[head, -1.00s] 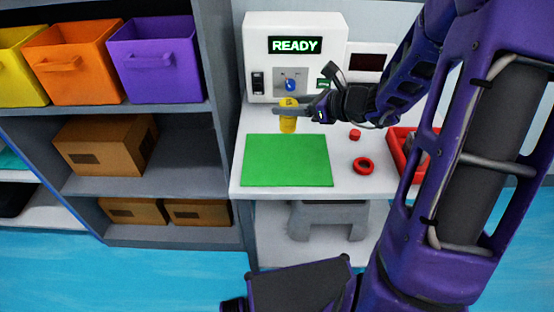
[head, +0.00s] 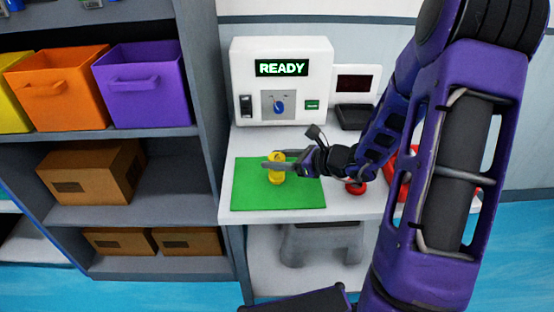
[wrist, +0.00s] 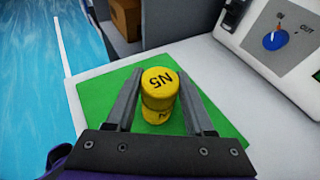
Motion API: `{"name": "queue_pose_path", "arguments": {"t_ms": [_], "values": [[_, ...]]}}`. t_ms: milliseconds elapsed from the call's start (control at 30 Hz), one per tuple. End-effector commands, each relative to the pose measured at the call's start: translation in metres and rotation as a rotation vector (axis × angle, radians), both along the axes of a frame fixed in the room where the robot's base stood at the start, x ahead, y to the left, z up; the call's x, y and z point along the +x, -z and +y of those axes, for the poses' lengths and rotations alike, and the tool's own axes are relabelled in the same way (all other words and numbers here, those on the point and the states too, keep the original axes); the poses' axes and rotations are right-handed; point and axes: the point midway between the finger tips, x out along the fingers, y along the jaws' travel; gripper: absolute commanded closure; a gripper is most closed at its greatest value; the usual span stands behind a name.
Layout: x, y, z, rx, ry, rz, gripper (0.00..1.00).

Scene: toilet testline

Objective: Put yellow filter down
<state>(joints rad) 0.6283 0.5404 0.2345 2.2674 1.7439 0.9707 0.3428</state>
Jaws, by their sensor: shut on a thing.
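The yellow filter (head: 277,176) is a small upright cylinder with a narrower waist, over the green mat (head: 305,195) on the white table. My gripper (head: 274,160) is shut on it, reaching in from the right. I cannot tell whether the filter's base touches the mat.
A white machine (head: 300,52) reading "READY", with a blue knob (head: 280,107), stands behind the mat. A red ring (head: 356,187) and a red bin (head: 402,163) are to the right. Shelves with coloured bins (head: 145,85) stand left. The mat around the filter is clear.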

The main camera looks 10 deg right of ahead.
Motion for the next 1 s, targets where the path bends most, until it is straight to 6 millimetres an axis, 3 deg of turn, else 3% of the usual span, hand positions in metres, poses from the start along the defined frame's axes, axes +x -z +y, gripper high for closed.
{"name": "queue_pose_path", "arguments": {"t_ms": [133,167,300,667,1000], "values": [[0.0,0.005,0.0,0.0,-0.001,0.0,1.0],[0.0,0.003,0.0,0.0,0.0,0.0,0.41],[0.0,0.003,0.0,0.0,0.0,0.0,0.17],[0.0,-0.003,0.0,0.0,0.0,0.0,0.17],[-0.041,-0.027,-0.042,-0.001,0.004,0.0,0.17]]}}
